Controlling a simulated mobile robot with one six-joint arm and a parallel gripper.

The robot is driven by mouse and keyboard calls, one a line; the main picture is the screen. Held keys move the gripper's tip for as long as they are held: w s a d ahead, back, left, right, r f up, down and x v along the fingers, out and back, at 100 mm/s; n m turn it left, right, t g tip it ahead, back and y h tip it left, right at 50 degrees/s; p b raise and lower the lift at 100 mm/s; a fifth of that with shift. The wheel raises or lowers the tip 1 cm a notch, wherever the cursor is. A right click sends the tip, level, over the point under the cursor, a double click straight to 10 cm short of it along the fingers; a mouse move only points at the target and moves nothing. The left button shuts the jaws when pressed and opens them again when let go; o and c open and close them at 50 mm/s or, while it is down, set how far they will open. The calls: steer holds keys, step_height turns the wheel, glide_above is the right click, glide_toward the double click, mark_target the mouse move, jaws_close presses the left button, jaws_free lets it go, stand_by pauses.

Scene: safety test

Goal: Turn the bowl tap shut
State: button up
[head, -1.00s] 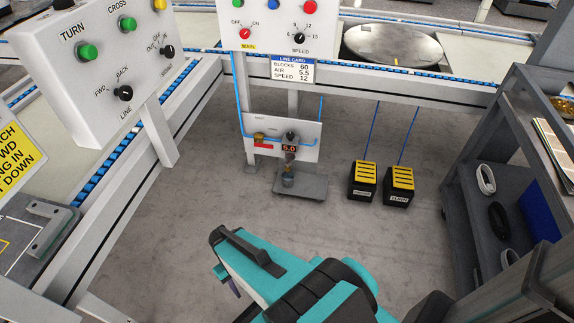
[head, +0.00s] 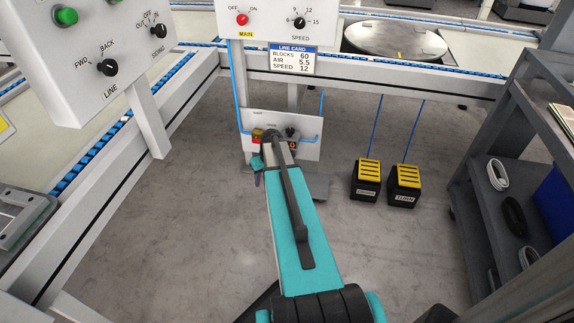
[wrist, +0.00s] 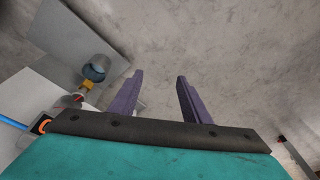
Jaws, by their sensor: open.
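The bowl tap appears to be the small brass-yellow piece (wrist: 88,86) at the left of the wrist view, just beside a grey cup (wrist: 97,66) with a bluish inside. I cannot tell which way its handle is turned. My gripper (wrist: 160,74) is open with nothing between its two purple fingers. The tap and cup are to the left of the left finger, apart from it. In the head view my arm covers the tap and cup; part of the white air panel (head: 309,151) shows behind it.
The cup stands on a grey plate (wrist: 117,43). Two black-and-yellow pedals (head: 366,180) are on the floor to the right. A grey shelf cart (head: 490,150) stands at far right. Conveyor frames and a control box (head: 75,50) flank the left. Floor between is clear.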

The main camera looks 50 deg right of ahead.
steer(key=d+r+t+b, duration=0.1)
steer(key=d+r, duration=0.3)
steer(key=d, duration=0.4)
steer(key=d+r+h+b, duration=0.1)
steer(key=d+r, duration=0.3)
steer(key=d, duration=0.5)
steer(key=shift+s+m+t+h+b, duration=0.3)
steer(key=shift+s+m+t, duration=0.1)
steer(key=b+x, duration=0.5)
steer(key=x, duration=0.9)
steer(key=shift+b, duration=0.3)
